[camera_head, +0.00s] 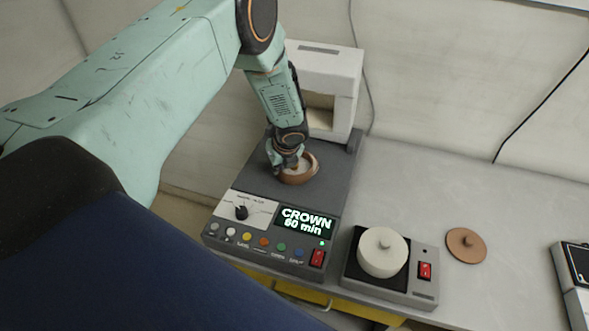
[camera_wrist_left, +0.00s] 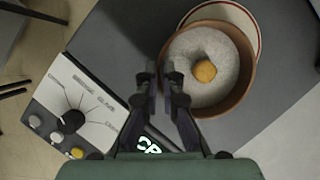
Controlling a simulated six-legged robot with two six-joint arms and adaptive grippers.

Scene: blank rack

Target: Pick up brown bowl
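The brown bowl (camera_head: 299,172) stands on the dark top of a grey machine in the head view. In the left wrist view the bowl (camera_wrist_left: 245,83) is filled with a white grainy material, with a small orange-tan lump in the middle. My left gripper (camera_head: 290,166) is at the bowl's left side, partly covering it. In the left wrist view the two fingers of the left gripper (camera_wrist_left: 173,72) are apart, with a narrow gap and nothing seen between them. The fingertips are beside the bowl's left wall. My right gripper is not in view.
The machine's front panel (camera_head: 262,228) has a knob, coloured buttons and a lit display. A white arch-shaped housing (camera_head: 345,85) stands behind the bowl.

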